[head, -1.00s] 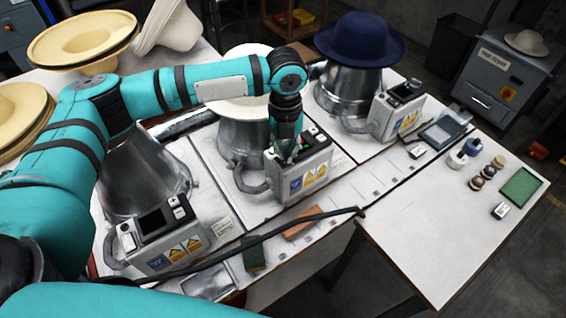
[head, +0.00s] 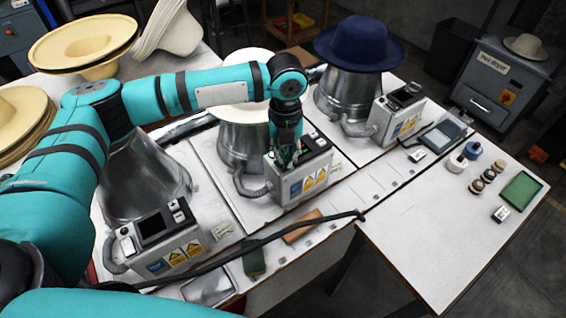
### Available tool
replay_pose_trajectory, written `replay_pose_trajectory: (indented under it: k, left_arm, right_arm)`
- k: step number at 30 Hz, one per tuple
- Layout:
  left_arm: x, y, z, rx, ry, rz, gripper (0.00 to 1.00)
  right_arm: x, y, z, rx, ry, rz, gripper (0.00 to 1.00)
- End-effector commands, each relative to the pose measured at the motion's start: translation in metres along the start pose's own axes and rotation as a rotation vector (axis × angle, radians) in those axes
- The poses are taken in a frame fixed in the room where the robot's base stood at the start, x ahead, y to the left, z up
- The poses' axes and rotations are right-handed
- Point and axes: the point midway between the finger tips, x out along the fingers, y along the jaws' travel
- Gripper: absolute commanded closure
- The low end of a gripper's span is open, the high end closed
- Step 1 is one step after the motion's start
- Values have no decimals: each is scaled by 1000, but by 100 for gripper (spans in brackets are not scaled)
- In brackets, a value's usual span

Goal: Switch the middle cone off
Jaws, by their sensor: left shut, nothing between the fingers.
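The middle cone (head: 240,143) is a grey metal form with a cream hat (head: 243,113) on it, partly behind my left forearm. Its control box (head: 308,178) stands at its front right, with blue and yellow labels on the front and a hose to the cone. My left gripper (head: 285,158) points down over the left part of this box's top panel. It is shut and empty, at or just above the panel; I cannot tell if it touches. It hides part of the controls; a dark display (head: 317,143) shows beside it. My right gripper is out of view.
The left cone (head: 140,180) is bare, with its own box (head: 165,240). The right cone (head: 345,95) carries a navy hat (head: 358,42) and has another box (head: 396,112). A black cable (head: 290,232) crosses the front. Brushes, bottles and pads lie at the front and right.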

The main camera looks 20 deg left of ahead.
Motion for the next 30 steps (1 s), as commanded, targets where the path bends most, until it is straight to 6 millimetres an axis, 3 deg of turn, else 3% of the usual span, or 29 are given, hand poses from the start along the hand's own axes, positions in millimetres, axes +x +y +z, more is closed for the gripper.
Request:
replay_pose_trajectory:
  k: [30]
  left_arm:
    - [8,0,0,0,0,0,100]
  right_arm:
    - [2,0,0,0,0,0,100]
